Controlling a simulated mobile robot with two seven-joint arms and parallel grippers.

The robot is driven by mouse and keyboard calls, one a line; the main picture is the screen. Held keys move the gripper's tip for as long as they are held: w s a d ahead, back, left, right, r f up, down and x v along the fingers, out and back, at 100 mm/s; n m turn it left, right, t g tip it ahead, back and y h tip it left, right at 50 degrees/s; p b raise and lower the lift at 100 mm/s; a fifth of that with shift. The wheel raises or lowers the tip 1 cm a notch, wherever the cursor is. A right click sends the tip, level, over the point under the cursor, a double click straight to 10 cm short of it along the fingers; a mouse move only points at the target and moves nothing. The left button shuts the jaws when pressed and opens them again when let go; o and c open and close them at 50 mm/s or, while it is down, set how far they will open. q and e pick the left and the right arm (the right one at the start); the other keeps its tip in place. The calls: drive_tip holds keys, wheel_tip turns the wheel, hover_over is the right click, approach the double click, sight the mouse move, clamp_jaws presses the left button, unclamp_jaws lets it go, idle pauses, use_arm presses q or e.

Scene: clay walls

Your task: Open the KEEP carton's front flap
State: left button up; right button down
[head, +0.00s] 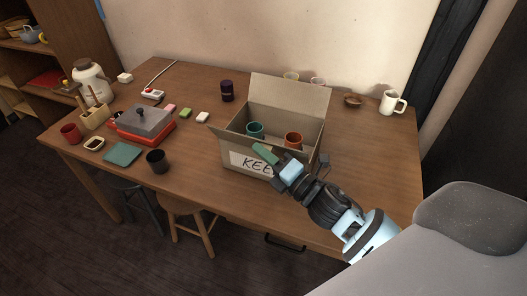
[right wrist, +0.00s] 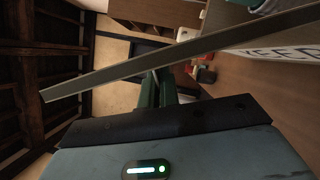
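The KEEP carton (head: 251,166) stands on the table, its lettered front partly covered by my right arm. Its back flap (head: 290,97) stands up and the top is open. A teal cup (head: 255,130) and an orange cup (head: 293,140) are inside. My right gripper (head: 264,153) is at the front top edge, its green fingers close together. In the right wrist view, a long thin cardboard edge (right wrist: 120,73), seemingly the front flap, crosses in front of the fingers (right wrist: 153,90). I cannot tell whether they touch it. My left gripper is out of view.
A dark purple canister (head: 227,91) stands left of the carton. A bowl (head: 353,100) and white mug (head: 391,103) stand at back right.

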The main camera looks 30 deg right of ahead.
drive_tip(key=shift+f, duration=0.3)
drive_tip(key=c, duration=1.7)
unclamp_jaws()
drive_tip(key=shift+o, duration=0.3)
drive_tip(key=shift+r, duration=0.1)
drive_tip(key=shift+s, duration=0.1)
